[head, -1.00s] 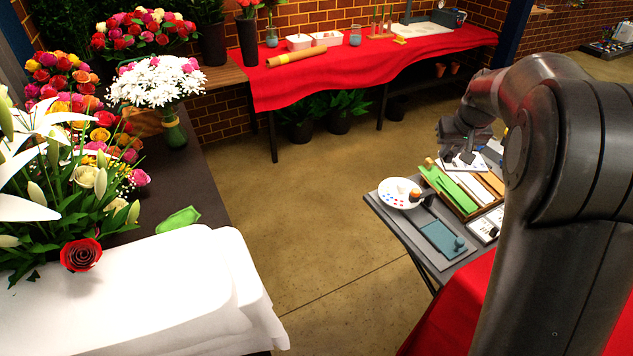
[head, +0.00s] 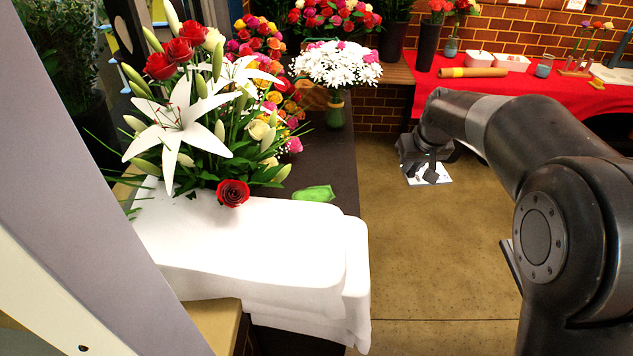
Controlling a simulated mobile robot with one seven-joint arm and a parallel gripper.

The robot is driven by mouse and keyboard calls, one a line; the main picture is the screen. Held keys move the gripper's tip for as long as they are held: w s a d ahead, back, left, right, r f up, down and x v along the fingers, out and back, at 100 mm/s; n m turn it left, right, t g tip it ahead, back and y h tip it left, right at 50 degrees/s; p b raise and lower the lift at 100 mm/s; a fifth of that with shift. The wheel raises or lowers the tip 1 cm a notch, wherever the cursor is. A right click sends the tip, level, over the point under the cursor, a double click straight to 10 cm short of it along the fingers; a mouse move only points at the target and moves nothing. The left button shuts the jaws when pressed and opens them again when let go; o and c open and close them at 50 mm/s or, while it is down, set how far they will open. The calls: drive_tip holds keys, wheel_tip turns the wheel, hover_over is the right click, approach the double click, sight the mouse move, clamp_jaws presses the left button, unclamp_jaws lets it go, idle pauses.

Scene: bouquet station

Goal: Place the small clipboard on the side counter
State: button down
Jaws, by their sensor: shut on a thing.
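The small clipboard (head: 441,177) is a pale flat board with dark marks on it. My gripper (head: 432,168) is shut on it and holds it in the air, with the floor behind it in the picture. Part of the board is hidden by the gripper. A dark counter (head: 345,168) runs along the left with flowers on it. The gripper and clipboard are to the right of this counter, apart from it. I cannot tell for certain that this is the side counter.
White cloth (head: 250,250) covers the counter's near end. A green item (head: 314,194) lies beyond it. White lilies (head: 172,130), roses and a vase of white daisies (head: 336,70) crowd the counter. A red-covered table (head: 480,85) stands at the back. Open floor (head: 430,260) lies right of the counter.

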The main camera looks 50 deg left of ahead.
drive_tip(key=s+a+f+n, duration=0.1)
drive_tip(key=s+a+f, duration=0.1)
drive_tip(key=s+a, duration=0.4)
drive_tip(key=s+a+f+n, duration=0.1)
drive_tip(key=s+a+f, duration=0.2)
drive_tip(key=s+a, duration=0.3)
drive_tip(key=s+a+f+g, duration=0.1)
drive_tip(key=s+a+f, duration=0.1)
drive_tip(key=s+a, duration=0.4)
drive_tip(key=shift+s+a+f+n, duration=0.1)
drive_tip(key=shift+a+f+n, duration=0.1)
drive_tip(key=shift+a, duration=0.75)
drive_tip(key=shift+s+a+f+n, duration=0.1)
drive_tip(key=shift+a+f+n, duration=0.1)
drive_tip(key=shift+a, duration=0.7)
drive_tip(key=shift+s+a, duration=0.1)
drive_tip(key=shift+a, duration=0.1)
drive_tip(key=shift+f, duration=2.1)
drive_tip(key=c, duration=1.4)
unclamp_jaws()
drive_tip(key=shift+f, duration=0.1)
